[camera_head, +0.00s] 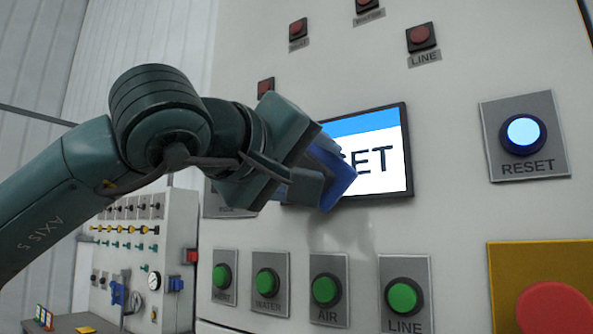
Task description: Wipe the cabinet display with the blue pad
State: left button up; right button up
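The cabinet display (385,150) is a dark-framed screen on the pale cabinet front, with a blue band on top and the letters "ET" showing on white. My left gripper (310,180) is in front of its left part and hides that side. It is shut on the blue pad (338,178), which is held tilted at the display's lower left. The pad overlaps the screen in the picture; I cannot tell whether it touches the glass. My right gripper is not in view.
A blue RESET button (523,134) is right of the display, above a big red button (553,308) on yellow. Green buttons (404,298) line the panel below, and red ones (421,37) are above. A smaller panel (130,235) stands at left.

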pick_arm(q)
jog(key=shift+s+d, duration=0.75)
jog(key=shift+d, duration=0.25)
jog(key=shift+w, duration=0.1)
jog(key=shift+w+a, duration=0.65)
jog(key=shift+a, duration=0.2)
jog(key=shift+w+a, duration=0.6)
jog(key=shift+a, duration=0.2)
jog(key=shift+b+v, duration=0.95)
jog(key=shift+v, duration=1.9)
jog(key=shift+s, duration=0.15)
